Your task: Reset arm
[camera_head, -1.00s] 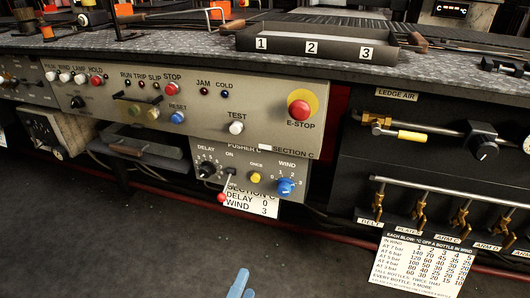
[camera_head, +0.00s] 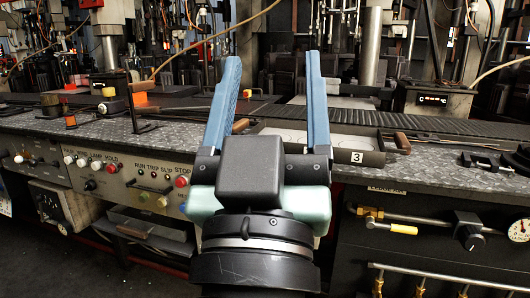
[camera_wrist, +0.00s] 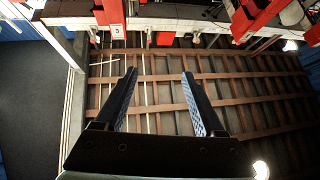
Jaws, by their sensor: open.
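My gripper (camera_head: 270,90) rises in the middle of the head view, its two blue fingers apart and pointing up. Nothing is between the fingers. In the wrist view my gripper (camera_wrist: 158,78) is also open and empty, with a dark slatted overhead structure (camera_wrist: 160,95) beyond it.
The speckled ledge (camera_head: 440,172) runs across below the tray. A conveyor (camera_head: 440,132) and machine columns stand behind. A clamp-like tool (camera_head: 490,162) lies at right. Brass pipes and a gauge (camera_head: 520,230) are at lower right. Dark floor is open at lower left.

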